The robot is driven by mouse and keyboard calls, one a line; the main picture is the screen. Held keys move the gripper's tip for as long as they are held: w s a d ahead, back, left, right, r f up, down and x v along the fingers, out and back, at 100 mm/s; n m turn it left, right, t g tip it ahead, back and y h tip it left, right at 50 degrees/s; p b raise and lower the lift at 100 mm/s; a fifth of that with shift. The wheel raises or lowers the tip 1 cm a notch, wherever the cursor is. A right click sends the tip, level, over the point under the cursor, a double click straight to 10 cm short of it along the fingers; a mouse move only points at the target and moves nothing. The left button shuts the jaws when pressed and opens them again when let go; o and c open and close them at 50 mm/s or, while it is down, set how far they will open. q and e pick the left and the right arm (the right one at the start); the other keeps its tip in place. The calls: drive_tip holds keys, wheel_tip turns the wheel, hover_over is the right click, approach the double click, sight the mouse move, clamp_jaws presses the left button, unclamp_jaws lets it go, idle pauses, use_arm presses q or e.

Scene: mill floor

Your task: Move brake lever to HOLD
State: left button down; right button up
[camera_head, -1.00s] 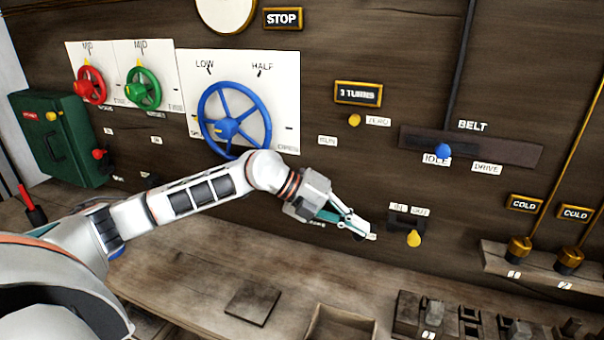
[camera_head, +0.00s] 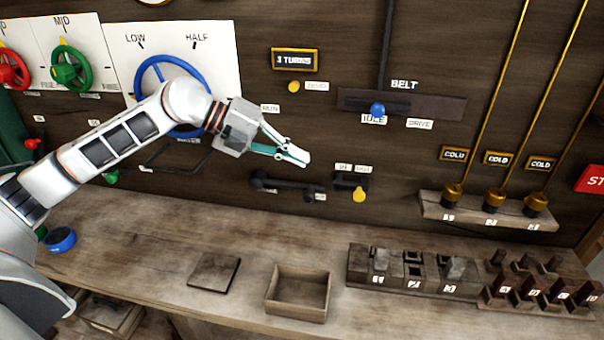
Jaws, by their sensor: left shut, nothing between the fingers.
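My left gripper (camera_head: 300,157) is shut and empty in the head view, pointing right in front of the dark wood panel. A dark horizontal bar with thick ends (camera_head: 287,186) is mounted low on the panel, just below the fingertips; it looks like the brake lever. A small white label (camera_head: 320,196) sits at its right end, too small to read. A RUN label (camera_head: 270,108) is higher up, above my gripper. I see no readable HOLD label. The fingers appear apart from the bar, though depth is hard to judge. My right gripper is not in view.
A yellow-knobbed lever (camera_head: 359,194) is just right of the bar. The blue-knobbed belt lever (camera_head: 377,110) is at IDLE. A blue wheel (camera_head: 166,80) is partly behind my arm.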

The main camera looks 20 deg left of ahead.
use_arm(q)
drive_tip(key=r, duration=0.1)
drive_tip(key=s+r, duration=0.1)
drive_tip(key=r, duration=0.1)
drive_tip(key=shift+a+r, duration=0.1)
drive_tip(key=shift+r, duration=0.05)
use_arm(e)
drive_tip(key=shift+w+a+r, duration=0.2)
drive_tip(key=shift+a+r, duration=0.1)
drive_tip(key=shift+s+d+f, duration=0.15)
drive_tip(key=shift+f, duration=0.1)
use_arm(q)
drive_tip(key=shift+s, duration=0.1)
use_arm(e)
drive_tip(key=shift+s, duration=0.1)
